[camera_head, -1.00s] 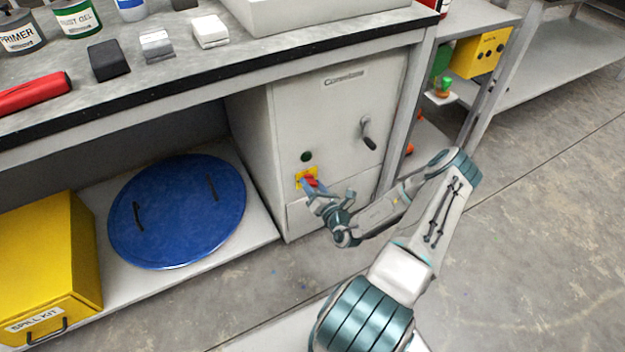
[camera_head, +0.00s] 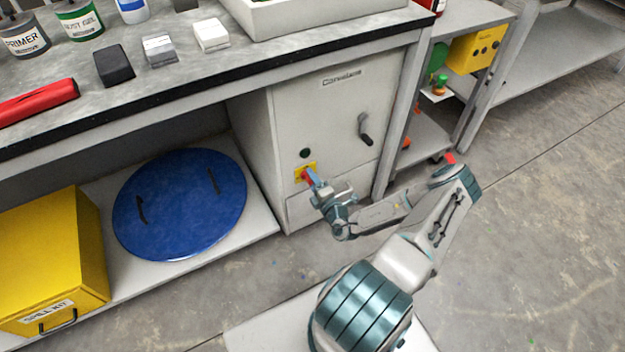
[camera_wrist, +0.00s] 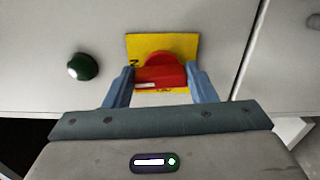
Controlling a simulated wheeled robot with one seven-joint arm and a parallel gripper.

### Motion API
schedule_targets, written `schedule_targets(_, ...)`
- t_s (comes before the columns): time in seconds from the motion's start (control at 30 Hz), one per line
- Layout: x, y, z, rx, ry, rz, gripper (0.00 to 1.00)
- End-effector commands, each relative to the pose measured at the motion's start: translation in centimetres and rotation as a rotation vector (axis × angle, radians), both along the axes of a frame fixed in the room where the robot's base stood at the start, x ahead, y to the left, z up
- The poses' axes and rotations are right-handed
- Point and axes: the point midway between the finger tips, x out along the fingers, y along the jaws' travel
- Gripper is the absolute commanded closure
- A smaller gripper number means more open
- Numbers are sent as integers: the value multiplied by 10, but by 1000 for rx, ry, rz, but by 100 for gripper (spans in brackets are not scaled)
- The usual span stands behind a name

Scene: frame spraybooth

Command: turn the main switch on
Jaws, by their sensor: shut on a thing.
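The main switch is a red rotary knob (camera_wrist: 160,73) on a yellow plate (camera_wrist: 134,46), on the front of the grey cabinet (camera_head: 330,120) under the bench. In the head view, the yellow plate (camera_head: 299,175) shows at the cabinet's lower left. My gripper (camera_head: 311,178) reaches it from the lower right. In the wrist view my gripper (camera_wrist: 163,84) has its two blue fingers on either side of the red knob, shut on it. The knob's grip bar lies roughly across the picture between the fingertips. Part of the plate is hidden.
A dark green round button or lamp (camera_wrist: 83,66) sits left of the plate. A black lever handle (camera_head: 365,129) is on the cabinet door to the right. The bench top (camera_head: 200,85) overhangs above. A blue round lid (camera_head: 180,205) and a yellow spill kit box (camera_head: 45,260) stand to the left.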

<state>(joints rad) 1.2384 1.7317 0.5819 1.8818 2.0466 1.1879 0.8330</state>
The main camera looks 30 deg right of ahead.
Motion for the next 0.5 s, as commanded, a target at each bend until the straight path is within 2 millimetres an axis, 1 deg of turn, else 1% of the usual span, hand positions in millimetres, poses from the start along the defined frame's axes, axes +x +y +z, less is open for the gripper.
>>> schedule_targets(0.2, -1, 1, -1, 74, 5, 3, 72)
schedule_targets(0.5, -1, 1, -2, 102, 7, 3, 72)
